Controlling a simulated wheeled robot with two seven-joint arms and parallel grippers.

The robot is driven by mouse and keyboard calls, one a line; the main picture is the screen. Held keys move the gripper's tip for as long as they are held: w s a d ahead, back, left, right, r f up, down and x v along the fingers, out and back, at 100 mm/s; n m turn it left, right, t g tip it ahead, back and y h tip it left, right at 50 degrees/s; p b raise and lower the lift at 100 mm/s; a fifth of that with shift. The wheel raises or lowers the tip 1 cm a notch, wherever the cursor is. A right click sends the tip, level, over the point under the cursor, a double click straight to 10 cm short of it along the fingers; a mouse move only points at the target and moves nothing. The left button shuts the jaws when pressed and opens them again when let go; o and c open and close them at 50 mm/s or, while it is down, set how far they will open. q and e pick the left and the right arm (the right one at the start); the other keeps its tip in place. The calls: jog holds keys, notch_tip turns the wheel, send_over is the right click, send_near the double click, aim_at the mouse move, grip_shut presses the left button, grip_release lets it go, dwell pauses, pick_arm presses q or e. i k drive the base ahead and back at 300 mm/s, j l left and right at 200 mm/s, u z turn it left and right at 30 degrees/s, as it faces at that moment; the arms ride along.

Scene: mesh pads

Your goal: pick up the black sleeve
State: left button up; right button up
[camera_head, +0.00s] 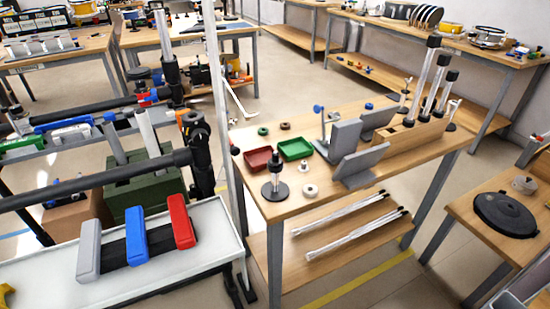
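Neither gripper shows in the head view. No single item is clearly the black sleeve. A small stand (275,188) with a black round base and a black upper part stands upright on the middle wooden table. Several upright pale rods in a wooden block (412,137) at that table's far right have black tops, one being a black cap (434,41). A long black padded bar (95,180) crosses the left side. I cannot tell which of these black parts is the sleeve.
The wooden table (345,220) also bears a red tray (258,160), a green tray (295,149) and grey angled plates (360,166). A white bench (190,262) with grey, blue and red blocks is at front left. A pale post (222,110) stands between them.

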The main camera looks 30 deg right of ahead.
aim_at(275, 160)
jog(key=i+j+z, duration=0.2)
jog(key=z, duration=0.15)
jog(key=i+j+z, duration=0.3)
